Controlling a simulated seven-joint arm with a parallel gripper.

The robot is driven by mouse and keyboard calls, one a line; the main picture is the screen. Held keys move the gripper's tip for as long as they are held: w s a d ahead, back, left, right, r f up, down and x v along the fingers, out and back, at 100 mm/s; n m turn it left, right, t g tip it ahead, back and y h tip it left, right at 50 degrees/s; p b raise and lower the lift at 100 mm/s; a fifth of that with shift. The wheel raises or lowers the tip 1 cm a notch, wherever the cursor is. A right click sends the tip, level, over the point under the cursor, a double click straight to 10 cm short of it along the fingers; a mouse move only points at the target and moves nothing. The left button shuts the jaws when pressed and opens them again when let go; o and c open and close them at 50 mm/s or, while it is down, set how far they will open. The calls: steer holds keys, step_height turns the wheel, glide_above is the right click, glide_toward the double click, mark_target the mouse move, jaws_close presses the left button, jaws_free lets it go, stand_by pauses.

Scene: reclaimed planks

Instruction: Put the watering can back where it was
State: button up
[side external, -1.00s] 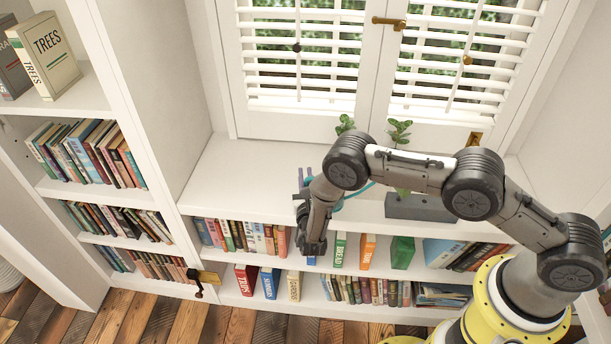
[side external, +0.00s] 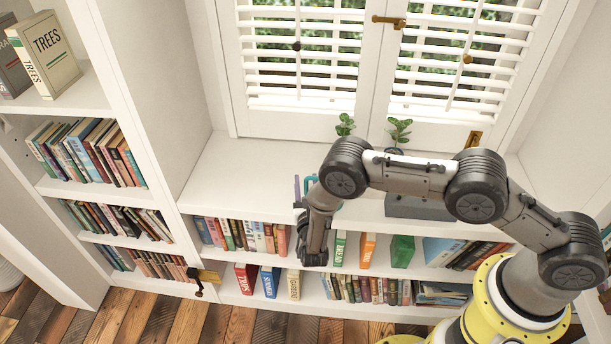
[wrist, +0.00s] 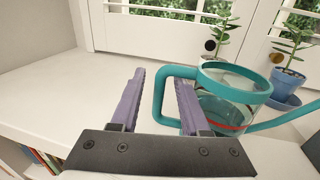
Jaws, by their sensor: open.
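The watering can (wrist: 232,88) is clear with a teal rim and a teal loop handle. It stands on the white shelf top (wrist: 45,95) in the wrist view, its spout running off to the right. In the side external view only bits of teal (side external: 311,182) show, and my arm hides the rest. My gripper (wrist: 158,80) has purple fingers and is open. In the wrist view its fingers lie on either side of the handle's upright bar, the right one overlapping the loop's opening. I cannot tell whether they touch it. My gripper (side external: 303,188) is mostly hidden in the side view.
A plant in a blue pot (wrist: 285,88) stands right of the can, with another plant (wrist: 222,32) behind it. A grey planter box (side external: 415,208) is to the right on the shelf top. The white shutters (side external: 300,60) rise behind. The shelf top's left part (side external: 240,170) is clear.

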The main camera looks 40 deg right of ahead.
steer(key=v, duration=0.9)
steer(key=s+d+r+m+g+h, duration=0.1)
steer(key=s+d+r+m+g, duration=0.3)
steer(key=d+r+m+g, duration=0.5)
steer(key=s+d+r+m+g+h, duration=0.2)
steer(key=s+d+r+m+g, duration=0.2)
steer(key=d+r+m, duration=0.55)
steer(key=s+r+m+g+y, duration=0.2)
steer(key=s+r+m+y, duration=0.3)
steer(key=s+r, duration=0.55)
steer(key=s+a+r+m+t+y, duration=0.1)
steer(key=s+a+m+t+y, duration=0.1)
steer(key=s+a+m+y, duration=0.1)
steer(key=s+a+r+m+t+y, duration=0.1)
steer(key=s+a+m+t+y, duration=0.2)
steer(key=s+y, duration=0.2)
steer(key=shift+s+r+t, duration=0.3)
steer(key=shift+s+r, duration=0.1)
steer(key=shift+s, duration=1.25)
steer(key=shift+a, duration=0.1)
